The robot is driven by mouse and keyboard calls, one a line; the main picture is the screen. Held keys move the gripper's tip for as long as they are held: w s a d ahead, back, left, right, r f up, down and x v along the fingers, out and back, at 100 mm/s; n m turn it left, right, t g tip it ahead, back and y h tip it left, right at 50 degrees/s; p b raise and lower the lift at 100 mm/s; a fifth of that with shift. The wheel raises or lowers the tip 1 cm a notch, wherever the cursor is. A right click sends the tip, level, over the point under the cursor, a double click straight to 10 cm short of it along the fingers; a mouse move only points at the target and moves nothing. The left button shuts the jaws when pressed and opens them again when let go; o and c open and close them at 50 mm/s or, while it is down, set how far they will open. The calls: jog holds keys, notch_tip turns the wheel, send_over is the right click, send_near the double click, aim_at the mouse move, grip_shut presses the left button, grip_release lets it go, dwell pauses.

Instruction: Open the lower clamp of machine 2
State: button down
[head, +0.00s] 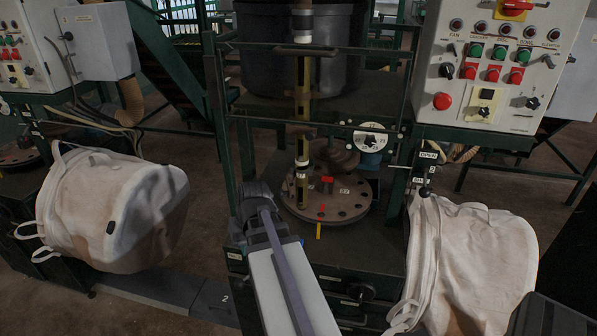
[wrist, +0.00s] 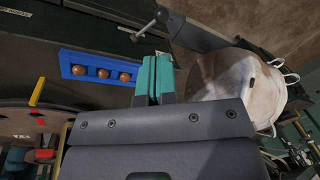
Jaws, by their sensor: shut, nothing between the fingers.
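My gripper (wrist: 153,78) has teal fingers that lie together with nothing between them in the wrist view. In the head view my arm reaches up to the front left of machine 2's frame, and the fingertips are hidden. Ahead of the fingers in the wrist view is a dark bar (wrist: 192,32) with a pale metal screw handle (wrist: 146,28); the fingers look apart from it. I cannot tell if this is the lower clamp. In the head view a black-knobbed lever (head: 425,191) stands below an OPEN label (head: 428,155), right of the round plate (head: 322,212).
A white bulk bag (head: 470,255) hangs at the right, another (head: 110,210) at the left. A control panel (head: 500,65) stands upper right. A blue holder (wrist: 100,60) with three brown balls lies left of my fingers. Green frame posts (head: 222,130) stand beside my arm.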

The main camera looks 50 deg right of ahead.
jog(key=s+d+r+m+t+p, duration=0.1)
jog(key=s+d+r+t+p, duration=0.2)
jog(key=d+r+p, duration=0.55)
jog(key=s+d+r+m+t+p, duration=0.1)
jog(key=s+d+r+t, duration=0.35)
jog(key=d, duration=0.95)
jog(key=w+a+f+g+b, duration=0.1)
jog(key=w+f+g+b, duration=0.1)
jog(key=w+f+b, duration=0.4)
jog(key=w+b, duration=0.1)
jog(key=b, duration=0.1)
jog(key=shift+w+a+f+b, duration=0.15)
jog(key=shift+a+f+b, duration=0.1)
jog(key=shift+a+b, duration=0.05)
